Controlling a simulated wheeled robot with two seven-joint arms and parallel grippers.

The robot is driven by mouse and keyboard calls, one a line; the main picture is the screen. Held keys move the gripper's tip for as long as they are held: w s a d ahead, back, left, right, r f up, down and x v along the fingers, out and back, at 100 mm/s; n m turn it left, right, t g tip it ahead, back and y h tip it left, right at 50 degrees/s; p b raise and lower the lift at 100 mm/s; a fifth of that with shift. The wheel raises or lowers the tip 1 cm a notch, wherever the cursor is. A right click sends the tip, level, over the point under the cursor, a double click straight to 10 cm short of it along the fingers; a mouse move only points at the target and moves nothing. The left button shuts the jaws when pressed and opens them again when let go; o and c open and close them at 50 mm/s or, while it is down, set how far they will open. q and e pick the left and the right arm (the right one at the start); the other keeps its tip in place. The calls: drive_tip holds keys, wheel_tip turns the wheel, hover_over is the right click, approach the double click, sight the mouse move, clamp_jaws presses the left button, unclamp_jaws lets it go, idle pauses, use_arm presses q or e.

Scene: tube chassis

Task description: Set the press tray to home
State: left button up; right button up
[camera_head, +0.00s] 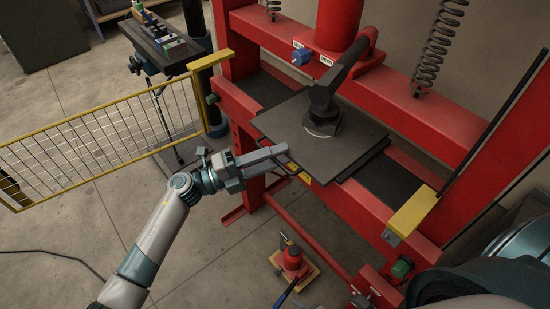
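The press tray (284,119) is a dark grey flat plate lying on the red press frame (426,124). A dark handle-like tool (325,112) with a round base stands on it. My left gripper (286,152) reaches in from the left to the tray's front edge, beside a small handle there with a yellow label below. Its fingers look close together, but I cannot tell whether they hold the handle. My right gripper is not in view; only dark rounded parts, probably of my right arm, show at the lower right.
A yellow mesh gate (92,146) stands open at the left. A red bottle jack (291,258) sits on the floor below the press. Two springs hang above. A small bench (166,46) with parts stands behind. Floor at the lower left is mostly clear, with a cable.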

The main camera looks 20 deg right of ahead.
use_arm(q)
drive_tip(key=shift+s+a+f, duration=0.1)
drive_tip(key=shift+f, duration=0.15)
idle(0.3)
drive_tip(key=shift+a, duration=0.1)
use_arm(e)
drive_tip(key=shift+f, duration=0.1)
